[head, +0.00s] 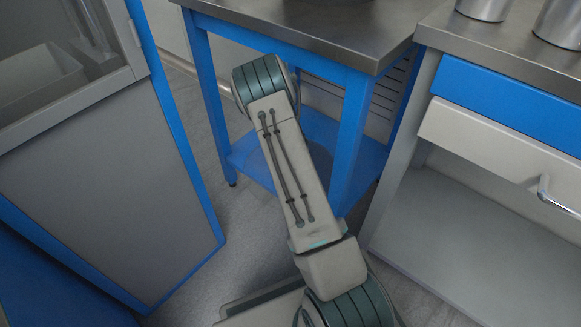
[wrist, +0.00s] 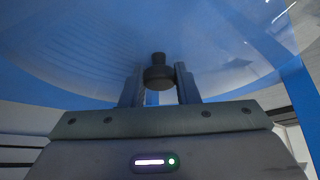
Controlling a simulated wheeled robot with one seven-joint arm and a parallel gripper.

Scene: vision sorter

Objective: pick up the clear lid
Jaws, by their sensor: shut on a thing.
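The clear lid (wrist: 90,62) fills the upper part of the wrist view as a wide, see-through, bluish disc with a dark round knob (wrist: 158,74) at its middle. My gripper (wrist: 160,80) has its two fingers on either side of the knob and is shut on it. The lid spreads out beyond the fingers, and its far side is cut off by the frame. In the head view neither the lid nor my gripper shows; only my arm is seen there.
A steel-topped table with a blue frame (head: 350,140) stands close to my arm. A steel counter with drawers (head: 500,140) is at the right, with metal pots (head: 560,22) on top. A grey cabinet with blue edges (head: 110,190) is at the left. Grey floor shows between.

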